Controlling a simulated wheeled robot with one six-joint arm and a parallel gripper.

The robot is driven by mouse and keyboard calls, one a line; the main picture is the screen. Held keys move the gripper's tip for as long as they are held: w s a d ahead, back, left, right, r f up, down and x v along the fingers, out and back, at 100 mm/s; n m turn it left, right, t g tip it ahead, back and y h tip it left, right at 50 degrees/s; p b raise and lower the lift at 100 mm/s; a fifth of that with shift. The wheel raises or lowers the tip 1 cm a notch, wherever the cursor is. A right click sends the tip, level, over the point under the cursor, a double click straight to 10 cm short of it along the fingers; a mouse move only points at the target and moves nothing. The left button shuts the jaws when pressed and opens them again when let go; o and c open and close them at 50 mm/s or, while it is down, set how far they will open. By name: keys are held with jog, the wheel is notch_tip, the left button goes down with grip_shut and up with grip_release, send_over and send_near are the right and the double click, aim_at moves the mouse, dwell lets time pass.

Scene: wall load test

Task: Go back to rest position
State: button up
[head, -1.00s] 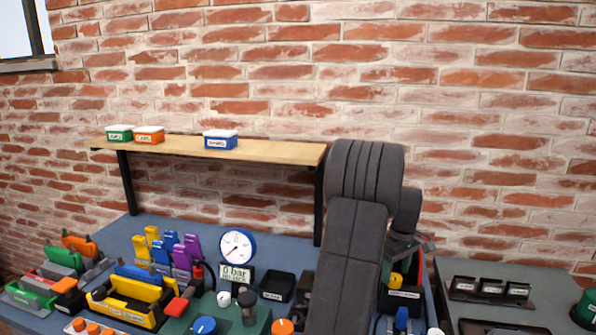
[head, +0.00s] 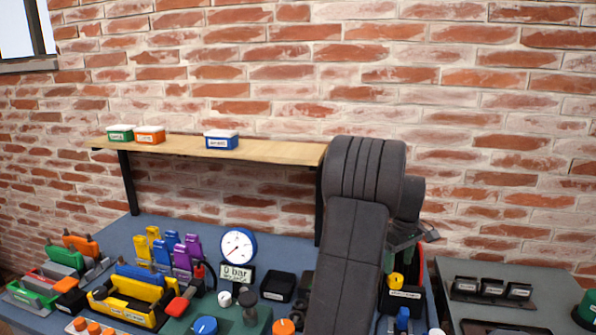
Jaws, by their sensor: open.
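My gripper (head: 412,240) shows only in part, to the right of my dark grey arm, which stands in the middle of the view and hides much of it. It is open, with nothing seen between its fingers. It is in front of the brick wall, above the right end of the blue bench top, over a black box with a yellow knob (head: 397,282).
A wooden shelf (head: 270,150) on the wall holds green (head: 120,133), orange (head: 150,135) and blue (head: 221,140) boxes. The bench (head: 290,243) carries a gauge (head: 238,246), a yellow holder (head: 128,305) and coloured clamps. A grey table (head: 545,275) with black bins stands at right.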

aim_at(396, 277)
notch_tip(396, 277, up, 9)
notch_tip(396, 277, down, 14)
jog(key=shift+r, duration=0.25)
jog(key=shift+f, duration=0.3)
jog(key=m+b, duration=0.1)
jog(key=m, duration=0.5)
jog(key=m+b, duration=0.2)
jog(key=m, duration=0.4)
notch_tip(396, 277, up, 9)
jog(key=shift+f, duration=0.1)
